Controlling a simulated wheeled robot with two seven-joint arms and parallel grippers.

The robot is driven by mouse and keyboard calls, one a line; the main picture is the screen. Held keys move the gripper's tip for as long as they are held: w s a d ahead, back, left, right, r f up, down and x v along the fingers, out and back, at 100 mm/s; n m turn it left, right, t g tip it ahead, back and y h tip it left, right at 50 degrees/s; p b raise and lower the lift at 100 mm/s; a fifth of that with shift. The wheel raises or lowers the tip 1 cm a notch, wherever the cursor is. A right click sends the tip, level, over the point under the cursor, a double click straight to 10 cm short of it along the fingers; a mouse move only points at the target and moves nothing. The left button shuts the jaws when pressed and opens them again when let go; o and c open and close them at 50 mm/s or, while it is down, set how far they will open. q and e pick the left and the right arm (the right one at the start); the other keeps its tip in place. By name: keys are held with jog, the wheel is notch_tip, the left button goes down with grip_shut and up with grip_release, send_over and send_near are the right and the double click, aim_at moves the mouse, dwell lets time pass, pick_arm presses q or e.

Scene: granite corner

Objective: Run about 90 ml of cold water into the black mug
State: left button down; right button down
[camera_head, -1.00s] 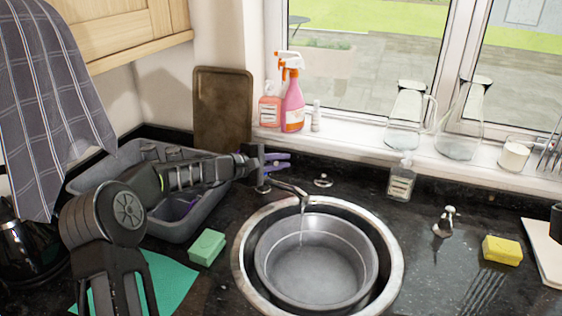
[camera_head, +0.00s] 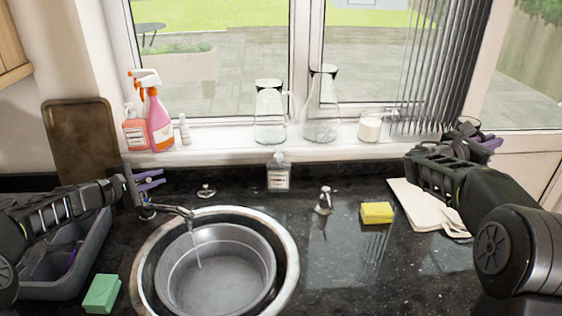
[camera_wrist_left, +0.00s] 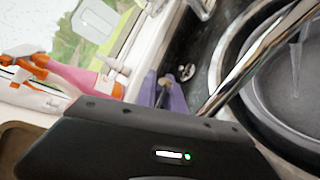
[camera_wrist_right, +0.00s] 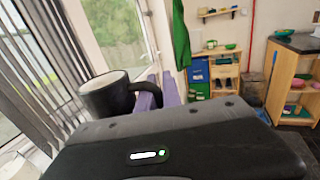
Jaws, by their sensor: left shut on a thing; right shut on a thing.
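The black mug (camera_wrist_right: 108,98) is upright in the right wrist view, its handle between the purple fingers of my right gripper (camera_wrist_right: 150,92). In the head view my right gripper (camera_head: 478,140) is raised over the right side of the counter, and the mug is mostly hidden behind the arm. My left gripper (camera_head: 148,182) is shut on the tap's upright part, seemingly its handle; its grip is partly hidden. The tap's spout (camera_head: 178,211) reaches over the round metal basin (camera_head: 270,275), and a thin stream of water (camera_head: 198,255) falls into the basin. The spout also shows in the left wrist view (camera_wrist_left: 255,60).
The basin sits in the sink (camera_head: 290,245). A soap bottle (camera_head: 278,176), a small chrome fitting (camera_head: 323,204) and a yellow sponge (camera_head: 377,213) stand right of it. A green sponge (camera_head: 102,293) and grey tub (camera_head: 85,275) are left. Glass vessels (camera_head: 270,115) line the sill.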

pick_arm(q)
jog(key=c, duration=1.4)
grip_release()
jog(key=shift+c, duration=0.2)
jog(key=shift+s+a+r, duration=0.1)
jog(key=shift+s+a, duration=0.2)
jog(key=shift+s, duration=0.1)
jog(key=b+v, duration=0.3)
jog(key=v, duration=0.8)
